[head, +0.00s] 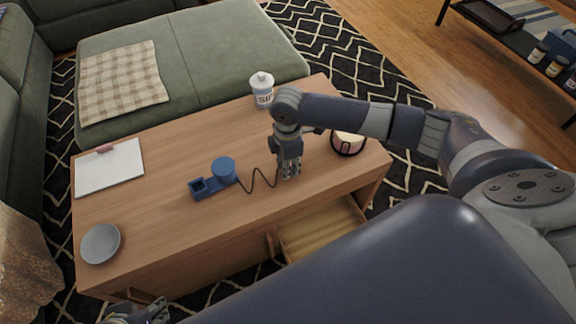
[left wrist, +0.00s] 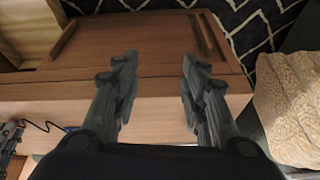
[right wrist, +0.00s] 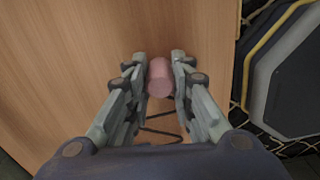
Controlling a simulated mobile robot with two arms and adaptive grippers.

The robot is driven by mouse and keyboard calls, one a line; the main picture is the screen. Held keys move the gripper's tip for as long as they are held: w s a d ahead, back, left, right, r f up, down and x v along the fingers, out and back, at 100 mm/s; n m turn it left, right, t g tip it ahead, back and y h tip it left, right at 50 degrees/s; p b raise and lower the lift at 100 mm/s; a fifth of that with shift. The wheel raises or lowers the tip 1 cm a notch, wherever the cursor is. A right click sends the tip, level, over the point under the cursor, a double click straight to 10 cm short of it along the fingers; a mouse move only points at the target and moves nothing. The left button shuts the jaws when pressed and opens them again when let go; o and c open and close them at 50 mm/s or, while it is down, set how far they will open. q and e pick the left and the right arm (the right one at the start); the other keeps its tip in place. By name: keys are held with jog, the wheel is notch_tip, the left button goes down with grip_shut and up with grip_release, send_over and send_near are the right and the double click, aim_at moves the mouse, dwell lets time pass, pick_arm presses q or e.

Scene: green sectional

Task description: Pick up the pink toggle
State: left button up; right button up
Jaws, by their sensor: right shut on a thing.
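The pink toggle (right wrist: 160,78) is a small pink cylinder. It shows in the right wrist view between the two fingertips of my right gripper (head: 289,172), which is shut on it above the wooden table. In the head view the gripper hides the toggle. A dark wavy cord (head: 262,179) runs from a blue device (head: 223,169) on the table to near the right fingertips. My left gripper (left wrist: 160,62) is open and empty, its fingers wide apart, at the table's near left end; only part of it shows in the head view.
The wooden table (head: 190,140) also bears a clipboard (head: 110,168), a grey plate (head: 100,244), a white jar (head: 262,88) and a candle in a black holder (head: 348,142). An open drawer (head: 322,232) juts out at the near side. The table's middle left is clear.

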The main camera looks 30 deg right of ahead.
jog(key=shift+r, duration=0.5)
notch_tip(320, 180, up, 3)
jog(key=shift+f+p, duration=0.2)
jog(key=shift+p, duration=0.55)
jog(key=s, duration=0.3)
jog(key=shift+a+p, duration=0.35)
jog(key=shift+p, duration=0.05)
pick_arm(q)
jog(key=shift+f+g+p, duration=0.5)
jog(key=shift+f+p, duration=0.75)
jog(key=shift+f, duration=3.3)
pick_arm(e)
jog(key=shift+s+a, duration=1.55)
jog(key=shift+s, duration=4.75)
pick_arm(q)
notch_tip(320, 180, up, 9)
jog(key=b, duration=0.5)
jog(key=shift+t, duration=0.4)
pick_arm(e)
notch_tip(320, 180, down, 13)
